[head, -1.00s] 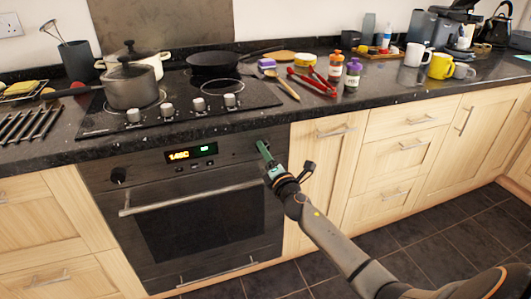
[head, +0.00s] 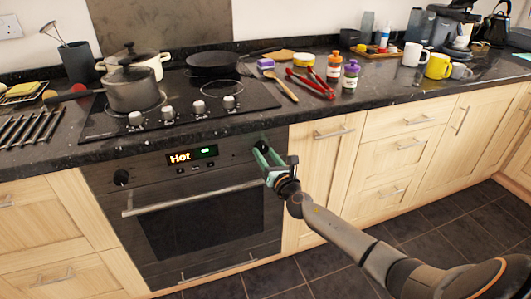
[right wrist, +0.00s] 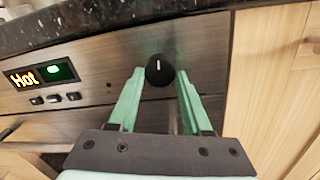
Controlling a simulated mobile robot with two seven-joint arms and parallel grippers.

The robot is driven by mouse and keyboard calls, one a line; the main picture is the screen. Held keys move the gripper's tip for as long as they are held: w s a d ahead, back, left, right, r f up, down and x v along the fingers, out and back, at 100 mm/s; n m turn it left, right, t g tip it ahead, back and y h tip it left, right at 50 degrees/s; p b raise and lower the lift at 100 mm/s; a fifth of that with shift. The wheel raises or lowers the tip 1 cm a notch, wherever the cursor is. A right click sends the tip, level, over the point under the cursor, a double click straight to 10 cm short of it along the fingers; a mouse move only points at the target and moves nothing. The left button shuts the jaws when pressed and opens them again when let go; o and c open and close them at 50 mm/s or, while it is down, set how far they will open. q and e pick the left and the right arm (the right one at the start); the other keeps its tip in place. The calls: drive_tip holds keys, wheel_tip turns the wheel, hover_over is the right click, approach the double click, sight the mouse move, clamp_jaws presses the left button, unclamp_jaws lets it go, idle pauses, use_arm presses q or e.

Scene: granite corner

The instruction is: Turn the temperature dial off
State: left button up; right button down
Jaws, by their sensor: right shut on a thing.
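The temperature dial (head: 262,144) is a round black knob at the right end of the oven's front panel. In the right wrist view the dial (right wrist: 160,71) shows a white mark pointing about straight up. My right gripper (head: 263,150) has its two green fingers on either side of the dial, shut on it. The oven display (head: 192,156) reads "Hot" in orange, with a small green light beside it. My left gripper is not in view.
A second black knob (head: 121,178) is at the panel's left end. The oven handle (head: 190,198) runs below the panel, and the granite worktop edge (head: 330,117) overhangs above. Pots stand on the hob. Wooden cupboards flank the oven.

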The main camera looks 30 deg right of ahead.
drive_tip(key=shift+n, duration=0.6)
drive_tip(key=shift+c, duration=1.7)
unclamp_jaws()
drive_tip(key=shift+s, duration=0.15)
drive_tip(key=shift+s+p, duration=0.3)
drive_tip(key=shift+s, duration=0.05)
drive_tip(key=s+a+p, duration=0.1)
drive_tip(key=s+a, duration=0.1)
drive_tip(key=s, duration=0.9)
drive_tip(key=shift+s, duration=0.2)
drive_tip(key=shift+a+f, duration=0.1)
